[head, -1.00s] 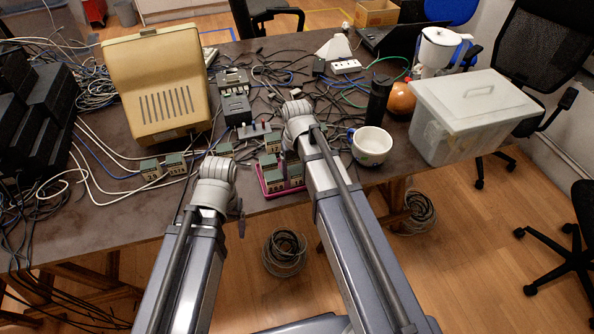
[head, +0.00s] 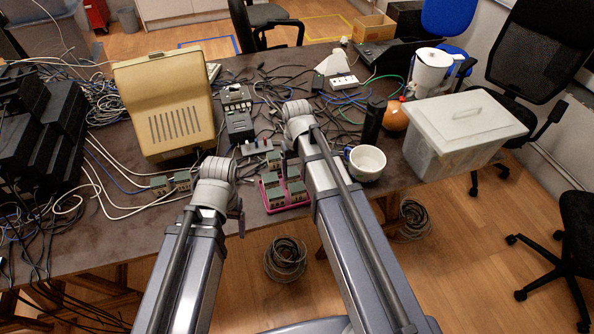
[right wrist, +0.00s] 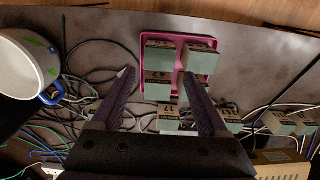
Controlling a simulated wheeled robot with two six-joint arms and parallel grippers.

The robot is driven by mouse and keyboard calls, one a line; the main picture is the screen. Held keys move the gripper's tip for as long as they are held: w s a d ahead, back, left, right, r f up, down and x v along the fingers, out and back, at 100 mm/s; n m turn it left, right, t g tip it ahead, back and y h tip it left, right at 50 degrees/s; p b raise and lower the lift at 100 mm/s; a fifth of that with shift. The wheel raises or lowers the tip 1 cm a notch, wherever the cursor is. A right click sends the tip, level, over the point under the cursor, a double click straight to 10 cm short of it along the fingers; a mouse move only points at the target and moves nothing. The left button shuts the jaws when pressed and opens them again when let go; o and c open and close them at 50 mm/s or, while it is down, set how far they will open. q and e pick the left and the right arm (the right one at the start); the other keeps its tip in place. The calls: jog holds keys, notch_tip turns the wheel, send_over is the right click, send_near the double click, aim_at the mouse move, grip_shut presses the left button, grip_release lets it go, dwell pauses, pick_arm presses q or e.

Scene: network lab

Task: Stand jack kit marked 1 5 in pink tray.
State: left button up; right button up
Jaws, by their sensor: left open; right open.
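The pink tray (right wrist: 150,33) lies on the table and holds several small green-grey jack kits with beige label faces. In the right wrist view two stand in its left column (right wrist: 160,56) and another jack kit (right wrist: 201,60) stands at the right. The labels are too small to read surely, so I cannot tell which is marked 1 5. My right gripper (right wrist: 160,77) is open and empty above the tray. In the head view the pink tray (head: 285,206) shows between my arms. My left gripper (head: 239,216) is mostly hidden by its wrist, left of the tray.
Other jack kits (right wrist: 168,118) stand outside the tray, with two more jack kits (head: 171,183) by the beige device (head: 170,105). A white mug (head: 367,163) and a lidded bin (head: 465,130) stand to the right. Loose cables clutter the table.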

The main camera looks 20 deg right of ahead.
pick_arm(q)
notch_tip(320, 180, up, 4)
jog(key=shift+f+p, duration=0.2)
jog(key=shift+p, duration=1)
pick_arm(e)
jog(key=s+a+r+n+h, duration=0.1)
jog(key=s+a+r+n, duration=0.2)
jog(key=s+a, duration=0.7)
jog(key=s, duration=0.4)
jog(key=shift+s+a+r, duration=0.15)
jog(key=shift+a+r, duration=0.1)
jog(key=shift+r, duration=0.1)
